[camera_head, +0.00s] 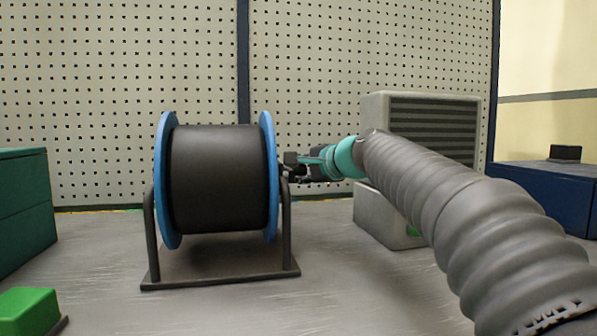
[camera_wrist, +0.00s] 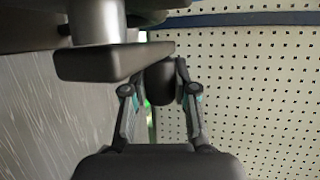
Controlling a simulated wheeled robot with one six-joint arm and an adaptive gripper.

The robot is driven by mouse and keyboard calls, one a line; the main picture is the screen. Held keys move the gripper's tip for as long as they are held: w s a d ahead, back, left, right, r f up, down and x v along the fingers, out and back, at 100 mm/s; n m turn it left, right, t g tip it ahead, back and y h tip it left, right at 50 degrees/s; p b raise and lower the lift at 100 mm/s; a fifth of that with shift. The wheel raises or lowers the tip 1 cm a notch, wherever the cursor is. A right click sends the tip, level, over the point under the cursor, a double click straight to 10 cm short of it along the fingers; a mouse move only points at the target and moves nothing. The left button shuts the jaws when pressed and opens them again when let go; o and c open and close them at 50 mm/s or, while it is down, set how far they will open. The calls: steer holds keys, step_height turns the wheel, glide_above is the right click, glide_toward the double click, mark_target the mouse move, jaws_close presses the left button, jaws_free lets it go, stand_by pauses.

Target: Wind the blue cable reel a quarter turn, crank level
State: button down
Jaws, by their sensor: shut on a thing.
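The blue cable reel (camera_head: 270,190) stands in a dark frame (camera_head: 220,278) on the grey floor in the head view. It has blue flanges and a black wound drum (camera_head: 218,180). My gripper (camera_head: 294,166) is at the reel's right side, beside the right flange. In the wrist view my gripper (camera_wrist: 163,90) has its two fingers on either side of a dark crank handle (camera_wrist: 158,82), shut on it. The crank arm (camera_wrist: 105,63) is a dark bar joined to a light grey shaft (camera_wrist: 97,20). In the head view the crank is small and partly hidden by my gripper, so its exact angle is hard to tell.
A grey vented box (camera_head: 375,108) stands behind my arm. A teal cabinet (camera_head: 25,205) is at the left, with a green block (camera_head: 28,308) in front. A blue cabinet (camera_head: 550,190) is at the right. A pegboard wall (camera_head: 90,90) closes the back. The floor before the reel is clear.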

steer(key=c, duration=0.9)
jaws_free()
steer(key=shift+s, duration=0.1)
steer(key=shift+r, duration=0.1)
steer(key=v, duration=1.2)
